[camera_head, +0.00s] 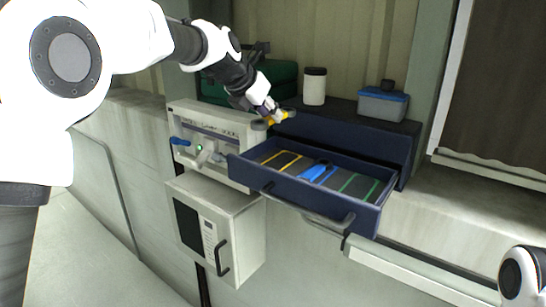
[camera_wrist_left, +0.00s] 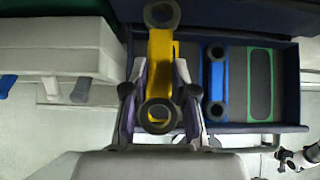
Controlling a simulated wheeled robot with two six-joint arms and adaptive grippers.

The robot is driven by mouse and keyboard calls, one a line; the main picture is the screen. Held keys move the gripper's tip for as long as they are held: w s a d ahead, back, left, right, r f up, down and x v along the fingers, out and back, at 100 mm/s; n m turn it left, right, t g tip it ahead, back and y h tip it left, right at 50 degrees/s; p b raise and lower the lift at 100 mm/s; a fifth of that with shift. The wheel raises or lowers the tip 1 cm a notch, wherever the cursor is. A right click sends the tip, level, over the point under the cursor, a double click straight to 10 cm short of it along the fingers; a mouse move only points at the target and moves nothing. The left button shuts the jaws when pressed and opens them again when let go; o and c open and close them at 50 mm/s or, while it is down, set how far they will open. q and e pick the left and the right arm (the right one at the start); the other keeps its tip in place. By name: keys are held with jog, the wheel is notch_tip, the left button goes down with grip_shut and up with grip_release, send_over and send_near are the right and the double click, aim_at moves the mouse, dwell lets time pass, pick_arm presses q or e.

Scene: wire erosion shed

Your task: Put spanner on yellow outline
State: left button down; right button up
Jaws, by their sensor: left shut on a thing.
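The yellow spanner (camera_wrist_left: 160,62) is held in my left gripper (camera_wrist_left: 158,112), which is shut on its near ring end. Its far ring end points away in the left wrist view. In the head view the yellow spanner (camera_head: 277,117) and my left gripper (camera_head: 268,112) are above the back left of the open blue drawer (camera_head: 330,212). The yellow outline (camera_head: 282,161) is on the drawer's dark floor, in the left part, and looks empty. In the left wrist view the spanner hides much of that part.
A blue spanner (camera_head: 316,172) lies at the blue outline in the drawer's middle. The green outline (camera_head: 358,187) to its right is empty. A white jar (camera_head: 314,86) and a blue-grey box (camera_head: 382,104) stand behind. A pale machine (camera_head: 215,128) stands left of the drawer.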

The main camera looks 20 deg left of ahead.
pick_arm(q)
send_over(278, 162)
jog(key=s, duration=0.3)
notch_tip(278, 162, down, 6)
jog(key=shift+a+f, duration=0.1)
jog(key=shift+f, duration=0.1)
jog(key=f, duration=0.4)
jog(key=shift+a, duration=0.25)
jog(key=shift+s+f, duration=0.15)
jog(key=shift+s, duration=0.15)
jog(key=c, duration=0.9)
grip_release()
jog(key=shift+w+f, duration=0.1)
jog(key=shift+f, duration=0.15)
jog(key=shift+w+a, duration=0.1)
jog(key=shift+w, duration=0.3)
jog(key=shift+s+r, duration=0.2)
jog(key=shift+r, duration=0.1)
jog(key=b+v, duration=0.1)
jog(key=v, duration=1)
jog(key=shift+s+a+r, duration=0.1)
jog(key=shift+s+r, duration=0.15)
pick_arm(e)
jog(key=shift+d+f, duration=0.25)
jog(key=shift+f, duration=0.35)
